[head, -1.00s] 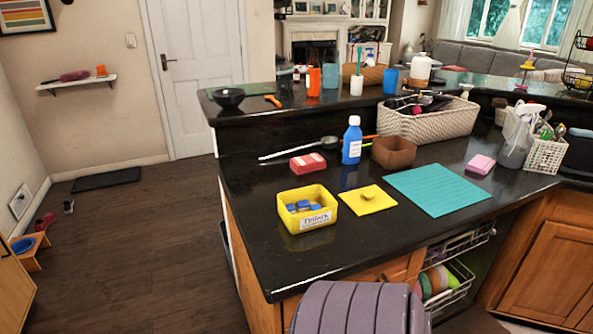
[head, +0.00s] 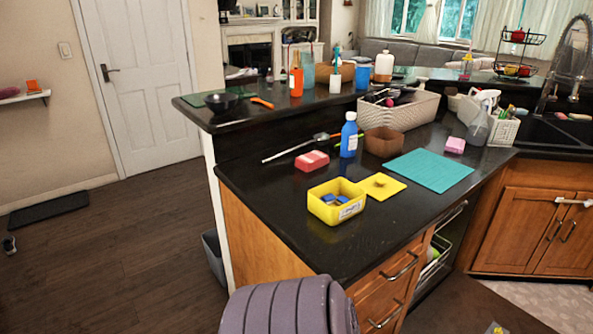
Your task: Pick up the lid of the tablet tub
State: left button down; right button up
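The yellow tablet tub (head: 323,212) stands open on the black counter, with blue-and-white tablets (head: 335,199) inside and a white label on its front. Its lid (head: 391,181), a flat yellow square with a small knob, lies on the counter just right of the tub and behind it. Neither of my grippers shows in the head view.
A teal mat (head: 430,170) lies right of the lid. The counter in front of the lid is clear.

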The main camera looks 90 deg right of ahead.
aim_at(380, 187)
jog(key=i+z, duration=0.2)
jog(key=z, duration=0.25)
jog(key=i+z, duration=0.2)
jog(key=z, duration=0.25)
jog(key=i+z, duration=0.2)
jog(key=z, duration=0.25)
jog(key=k+j, duration=0.05)
